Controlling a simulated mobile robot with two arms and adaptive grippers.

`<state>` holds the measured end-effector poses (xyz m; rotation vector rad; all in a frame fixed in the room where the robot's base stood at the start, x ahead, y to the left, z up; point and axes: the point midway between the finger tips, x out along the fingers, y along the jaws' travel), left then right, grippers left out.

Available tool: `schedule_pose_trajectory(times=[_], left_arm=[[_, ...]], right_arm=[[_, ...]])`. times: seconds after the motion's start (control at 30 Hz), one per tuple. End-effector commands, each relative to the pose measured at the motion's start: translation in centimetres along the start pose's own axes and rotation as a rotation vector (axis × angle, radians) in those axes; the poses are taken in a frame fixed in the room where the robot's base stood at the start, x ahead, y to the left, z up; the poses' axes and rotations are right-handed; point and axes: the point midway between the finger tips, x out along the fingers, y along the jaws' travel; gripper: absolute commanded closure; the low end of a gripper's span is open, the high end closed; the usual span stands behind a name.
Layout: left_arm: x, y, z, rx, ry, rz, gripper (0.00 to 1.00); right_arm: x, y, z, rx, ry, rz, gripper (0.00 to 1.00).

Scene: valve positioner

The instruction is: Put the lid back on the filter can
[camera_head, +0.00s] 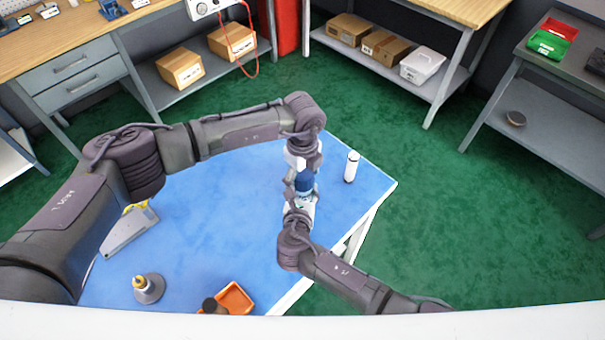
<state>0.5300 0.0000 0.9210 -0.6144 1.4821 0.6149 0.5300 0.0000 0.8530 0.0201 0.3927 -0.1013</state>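My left gripper (301,168) hangs over the right part of the blue table, pointing down in the camera_head view. My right gripper (301,199) reaches in from the lower right and is just below it in the picture. A small dark blue cylindrical thing (304,183) shows between the two grippers, at or touching both. It may be the filter can or its lid; I cannot tell which, nor whether lid and can are together. The fingers are small and partly hidden, so their grip on it is unclear.
A grey round part with a yellow top (148,288), an orange tray (236,298) and a grey-white angled stand (128,230) are nearer me. Workbenches stand behind.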

Motion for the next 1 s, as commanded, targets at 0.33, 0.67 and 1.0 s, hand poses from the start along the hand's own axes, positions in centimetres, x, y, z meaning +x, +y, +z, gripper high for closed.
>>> schedule_pose_trajectory(times=[0.33,0.67,1.0], left_arm=[[-0.03,0.0,-0.01,0.007,0.0,0.0,0.79],[-0.01,-0.01,0.02,0.553,0.0,0.001,0.79],[0.03,-0.05,0.03,1.349,-0.001,0.001,0.79]], right_arm=[[0.0,-0.01,-0.01,0.0,0.0,0.0,1.0],[0.01,-0.01,-0.01,0.0,0.0,0.0,1.0],[0.01,-0.02,0.0,0.0,0.0,0.0,1.0]])
